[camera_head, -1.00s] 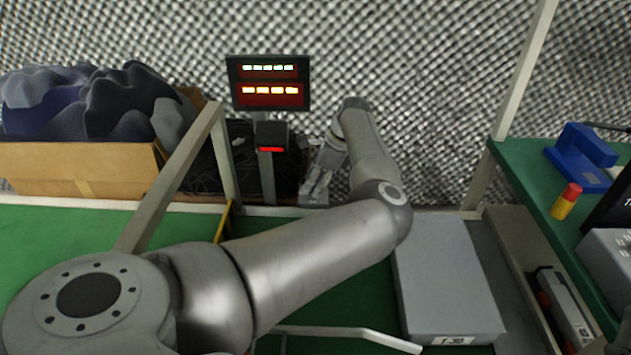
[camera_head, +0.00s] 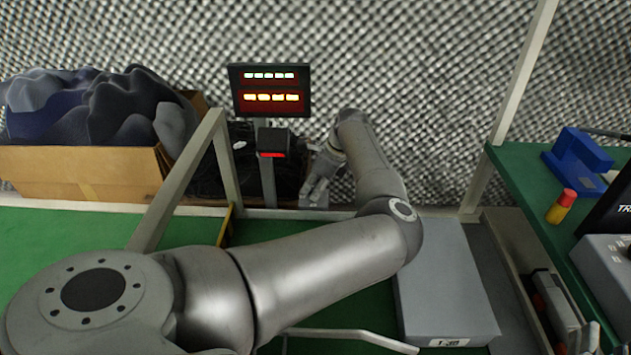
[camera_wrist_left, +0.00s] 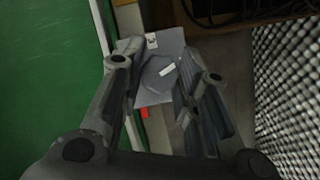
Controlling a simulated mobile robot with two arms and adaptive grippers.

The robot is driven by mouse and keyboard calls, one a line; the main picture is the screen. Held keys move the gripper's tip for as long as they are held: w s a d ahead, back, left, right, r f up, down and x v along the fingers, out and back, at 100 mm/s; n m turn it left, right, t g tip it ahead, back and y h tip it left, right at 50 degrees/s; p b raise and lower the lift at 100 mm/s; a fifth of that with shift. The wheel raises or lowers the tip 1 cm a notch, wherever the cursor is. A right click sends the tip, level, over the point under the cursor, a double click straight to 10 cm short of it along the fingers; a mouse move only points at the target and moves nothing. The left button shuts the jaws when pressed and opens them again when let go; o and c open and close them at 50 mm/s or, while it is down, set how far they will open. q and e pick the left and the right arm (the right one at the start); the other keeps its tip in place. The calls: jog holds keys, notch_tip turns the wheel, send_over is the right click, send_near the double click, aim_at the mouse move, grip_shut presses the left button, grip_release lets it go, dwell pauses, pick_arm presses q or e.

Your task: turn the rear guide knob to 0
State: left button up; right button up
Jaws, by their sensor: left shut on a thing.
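The rear guide knob (camera_wrist_left: 158,76) is a grey round part with a pale mark (camera_wrist_left: 167,70) on it, on a grey box with a small label (camera_wrist_left: 152,40) in the left wrist view. The label's text and the knob's exact reading are too small to read. My left gripper (camera_wrist_left: 162,70) has one finger on each side of the knob and is shut on it. In the head view my left gripper (camera_head: 316,190) is at the small grey box (camera_head: 314,203) by the far edge of the green table; the knob is hidden there.
A two-row display (camera_head: 270,90) on a post stands just left of the gripper; its digits are unreadable. A cardboard box (camera_head: 80,175) of dark foam is at left. A grey box (camera_head: 448,285) lies right of my arm. The foam wall (camera_head: 420,90) is close behind.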

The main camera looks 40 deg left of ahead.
pick_arm(q)
jog(key=shift+r+m+t+p, duration=0.15)
jog(key=shift+m+t+p, duration=0.35)
jog(key=shift+m+p, duration=0.55)
jog(key=shift+m+t+p, duration=0.4)
jog(key=shift+m+p, duration=0.1)
jog(key=shift+m, duration=0.55)
pick_arm(e)
jog(key=s+d+f+g+h, duration=0.1)
jog(key=s+d+f+g, duration=0.1)
jog(key=f+g, duration=0.3)
jog(key=s+d+f+g+h, duration=0.2)
jog(key=s+f+g, duration=0.2)
jog(key=f, duration=0.6)
jog(key=shift+s+f+g, duration=0.15)
jog(key=shift+s+g, duration=0.15)
jog(key=shift+g, duration=0.2)
pick_arm(q)
jog(key=o, duration=1)
jog(key=shift+s, duration=0.1)
pick_arm(e)
jog(key=shift+f, duration=0.15)
